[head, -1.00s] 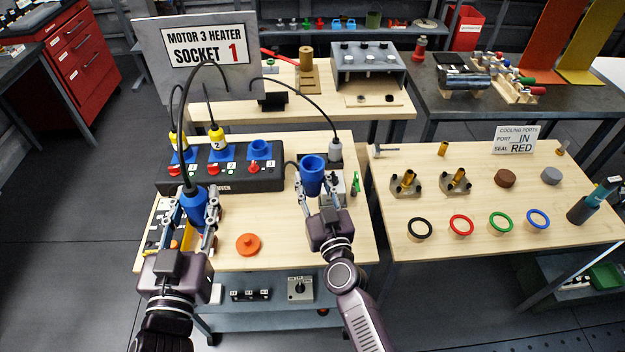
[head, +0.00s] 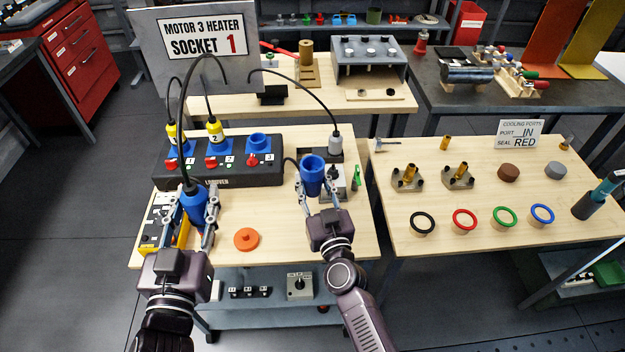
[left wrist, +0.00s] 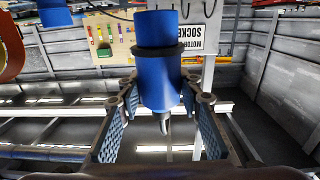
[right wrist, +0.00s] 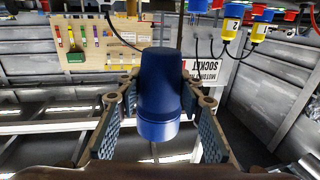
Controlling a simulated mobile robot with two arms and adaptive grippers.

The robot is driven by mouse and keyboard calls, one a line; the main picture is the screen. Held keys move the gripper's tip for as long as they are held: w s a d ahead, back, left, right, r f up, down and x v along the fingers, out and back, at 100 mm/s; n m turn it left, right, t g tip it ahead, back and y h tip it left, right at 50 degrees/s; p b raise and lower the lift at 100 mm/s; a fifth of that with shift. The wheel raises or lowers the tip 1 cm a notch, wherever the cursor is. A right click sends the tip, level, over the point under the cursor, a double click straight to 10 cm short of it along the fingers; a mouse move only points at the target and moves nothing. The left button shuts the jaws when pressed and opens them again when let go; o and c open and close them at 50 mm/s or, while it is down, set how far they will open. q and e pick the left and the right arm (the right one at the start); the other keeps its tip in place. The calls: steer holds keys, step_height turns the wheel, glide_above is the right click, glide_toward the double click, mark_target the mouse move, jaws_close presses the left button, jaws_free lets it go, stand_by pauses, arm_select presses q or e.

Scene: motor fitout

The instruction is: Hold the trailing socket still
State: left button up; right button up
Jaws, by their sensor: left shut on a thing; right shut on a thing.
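The trailing socket, a blue open-topped cylinder (head: 312,172), stands upright in my right gripper (head: 318,190), which is shut on it. A dark cable loops from it toward the left. It also fills the middle of the right wrist view (right wrist: 160,90). My left gripper (head: 192,215) is shut on a blue plug (head: 194,203), with a black cable rising from its top. The left wrist view shows this plug (left wrist: 160,75) between the jaws, with a dark ring around it. The two blue parts are well apart.
A black socket box (head: 225,177) has two yellow plugs in positions 1 and 2; blue socket 3 (head: 258,142) is empty. A grey plug (head: 335,141) stands behind my right gripper. An orange disc (head: 246,239) lies between my arms. The sign (head: 205,40) reads "MOTOR 3 HEATER SOCKET 1".

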steer(key=shift+f+b, duration=6.95)
steer(key=shift+f, duration=1.4)
steer(key=o, duration=1.3)
steer(key=c, duration=1.3)
